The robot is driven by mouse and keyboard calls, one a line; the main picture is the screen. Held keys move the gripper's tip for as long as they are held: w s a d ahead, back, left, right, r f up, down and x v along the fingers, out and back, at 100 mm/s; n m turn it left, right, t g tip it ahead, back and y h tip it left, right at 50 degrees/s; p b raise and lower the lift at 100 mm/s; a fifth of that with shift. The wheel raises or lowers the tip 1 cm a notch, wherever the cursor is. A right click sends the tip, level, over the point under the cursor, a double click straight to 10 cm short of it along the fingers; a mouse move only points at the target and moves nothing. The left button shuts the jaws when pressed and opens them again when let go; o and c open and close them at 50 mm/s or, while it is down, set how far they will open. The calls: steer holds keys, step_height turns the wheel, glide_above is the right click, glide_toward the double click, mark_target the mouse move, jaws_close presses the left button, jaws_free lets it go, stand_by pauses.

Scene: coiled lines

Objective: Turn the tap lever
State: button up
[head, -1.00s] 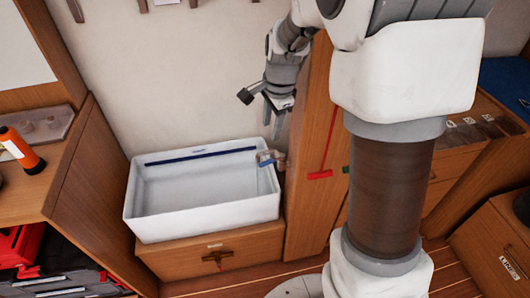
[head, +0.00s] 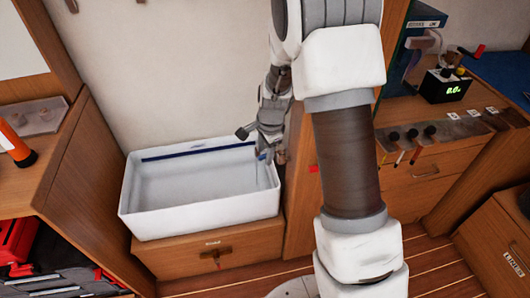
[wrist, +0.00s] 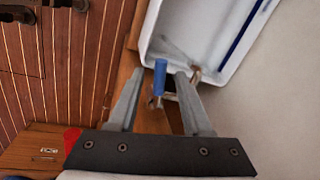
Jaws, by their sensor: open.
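The tap lever, a short blue handle (wrist: 160,78), shows in the wrist view between the two fingers of my gripper (wrist: 158,76). The fingers are spread, with visible space on both sides of the blue handle; I cannot tell whether either touches it. Metal tap parts (wrist: 196,74) show just beyond the right finger. In the head view, my gripper (head: 268,150) points down at the right rim of the white basin (head: 200,226). There a small bluish bit of the tap (head: 261,156) shows, and the rest is hidden behind the gripper.
The basin sits on a wooden cabinet (head: 180,264) with a handle on its front. A wooden wall (head: 70,185) stands to its left. My arm hides part of the wooden panel on the right. A counter with several knobs and a small display box (head: 446,84) lies further right.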

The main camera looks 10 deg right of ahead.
jaws_close()
stand_by(1.4)
